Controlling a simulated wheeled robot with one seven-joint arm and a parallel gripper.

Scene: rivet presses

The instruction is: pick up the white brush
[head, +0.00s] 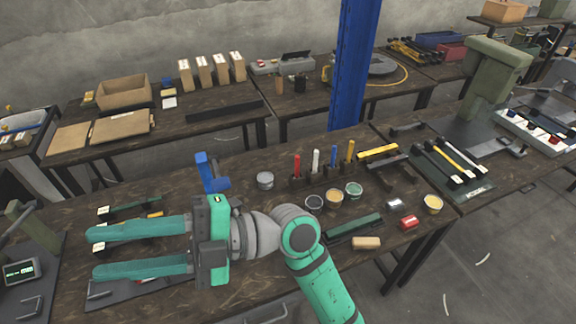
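The white brush (316,160) stands upright near the middle of the workbench, in a row between a red brush (297,165) and a blue brush (334,156). A yellow brush (350,151) stands at the right end of the row. Their lower ends sit in dark holders. My gripper (94,252) is at the left over the bench, its two long teal fingers spread apart and pointing left. It is open, with nothing seen held between the fingers. It is well to the left of the white brush and points away from it.
Several small tubs, one a green-rimmed tub (353,190), stand in front of the brushes. A grey tin (265,180) and a blue clamp-like tool (210,172) stand to their left. A blue post (353,65) rises behind. A green press (490,75) stands at the right.

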